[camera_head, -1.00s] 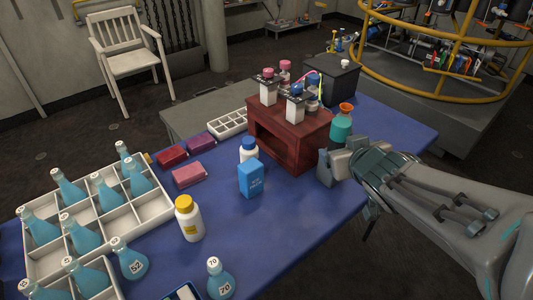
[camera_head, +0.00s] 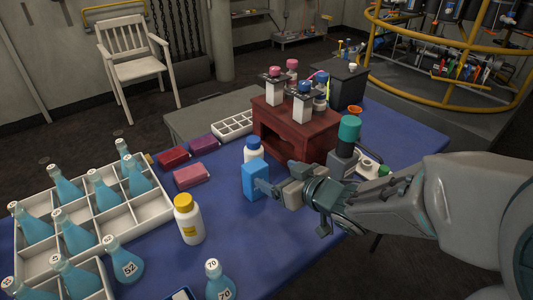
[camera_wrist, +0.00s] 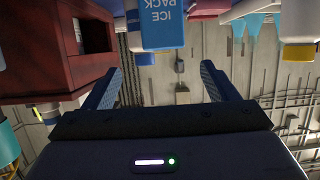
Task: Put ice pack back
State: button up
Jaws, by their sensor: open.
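The ice pack (camera_head: 254,180) is a blue upright box on the blue table, in front of a white bottle with a blue cap (camera_head: 254,151). The wrist view shows the ice pack (camera_wrist: 162,22) upside down, its printed label readable. My gripper (camera_head: 267,187) is at its right side, close to it. The two fingers of my gripper (camera_wrist: 162,75) are spread apart with nothing between them. The ice pack appears just beyond the fingertips, lined up with the gap. I cannot tell whether a finger touches it.
A dark red wooden stand (camera_head: 301,129) is behind my gripper. A yellow-capped bottle (camera_head: 188,218) stands front left of the ice pack. A white divided crate (camera_head: 152,209) holds several blue flasks. Red and purple packs (camera_head: 189,175) lie behind left. The table before the ice pack is partly clear.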

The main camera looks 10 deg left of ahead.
aim_at(256, 165)
jog(key=x, duration=0.4)
jog(key=shift+f+p, duration=0.2)
jog(key=shift+p, duration=0.1)
jog(key=x, duration=0.2)
jog(key=b+x, duration=0.1)
jog(key=x, duration=0.1)
jog(key=shift+a+f, duration=0.1)
jog(key=shift+a, duration=0.4)
jog(key=shift+w+a+f, duration=0.1)
jog(key=shift+w+a, duration=0.3)
jog(key=shift+w, duration=0.05)
jog(key=c, duration=1.7)
